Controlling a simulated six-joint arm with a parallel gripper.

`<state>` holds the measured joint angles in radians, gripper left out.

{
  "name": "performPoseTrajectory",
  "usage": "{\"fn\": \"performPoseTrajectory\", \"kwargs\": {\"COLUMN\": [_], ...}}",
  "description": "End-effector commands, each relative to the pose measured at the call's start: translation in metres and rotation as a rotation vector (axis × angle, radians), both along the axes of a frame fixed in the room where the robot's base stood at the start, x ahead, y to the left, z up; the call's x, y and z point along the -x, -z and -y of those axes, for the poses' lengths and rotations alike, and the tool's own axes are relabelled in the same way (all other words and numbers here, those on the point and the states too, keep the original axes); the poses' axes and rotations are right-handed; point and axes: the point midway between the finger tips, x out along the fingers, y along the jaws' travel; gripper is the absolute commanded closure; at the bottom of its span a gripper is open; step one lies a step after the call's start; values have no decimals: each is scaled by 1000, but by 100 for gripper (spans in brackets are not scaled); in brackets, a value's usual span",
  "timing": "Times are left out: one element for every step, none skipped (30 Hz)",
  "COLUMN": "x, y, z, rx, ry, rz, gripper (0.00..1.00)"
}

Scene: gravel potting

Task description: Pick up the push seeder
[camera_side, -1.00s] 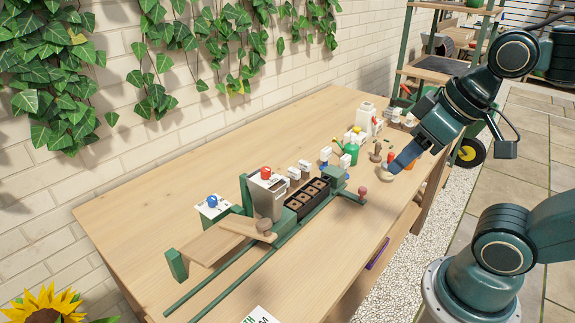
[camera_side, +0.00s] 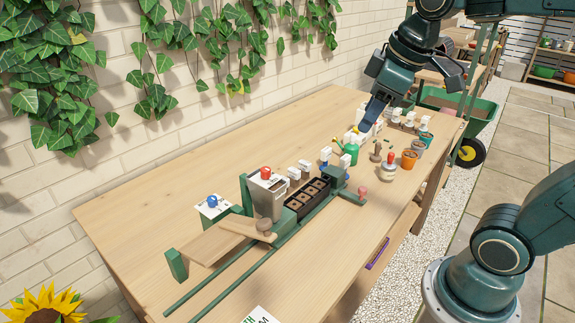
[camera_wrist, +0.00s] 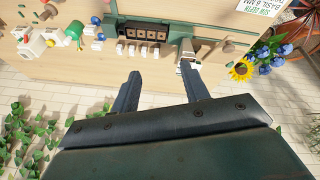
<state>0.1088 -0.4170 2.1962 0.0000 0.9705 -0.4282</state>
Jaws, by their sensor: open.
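No object in view is clearly marked as the push seeder. A small pale, round-bodied tool with a red knob (camera_side: 388,168) stands upright on the bench, left of the orange pot, and may be it. A brown knobbed tool (camera_side: 376,153) stands just behind it. My gripper (camera_side: 366,127) is in the air over the far part of the bench, near the white jug (camera_side: 363,116), up and left of the red-knobbed tool. In the wrist view my gripper (camera_wrist: 160,70) is open, with nothing between its fingers.
A green watering can (camera_side: 351,152) and small labelled bottles stand mid-bench. A black cell tray (camera_side: 308,197) sits in a green-railed fixture (camera_side: 245,215) with a hopper. The brick wall borders the back; the bench's left part is clear.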

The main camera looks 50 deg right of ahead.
Motion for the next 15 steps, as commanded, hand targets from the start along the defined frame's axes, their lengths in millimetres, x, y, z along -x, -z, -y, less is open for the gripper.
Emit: {"fn": "performPoseTrajectory", "kwargs": {"x": [-12,-18,-26,-33,-39,-47,-53,-59,-68,-74,-80,-88,-94,-100,-108], "y": [-2,-3,-4,-5,-6,-6,-7,-7,-6,-6,-6,-5,-4,-3,-1], "z": [5,8,12,15,18,23,26,30,34,38,42,47,51,55,61], "rx": [16,24,37,46,55,66,73,82,92,99,106,116,122,129,136], "ry": [-28,-46,-71,-92,-112,-136,-156,-176,-202,-222,-242,-269,-289,-309,-335], "rz": [-16,-26,-36,-43,-51,-61,-70,-78,-89,-96,-104,-115,-124,-131,-141], "gripper": [55,55,55,55,55,55,55,55,55,55,55,55,55,55,55]}}
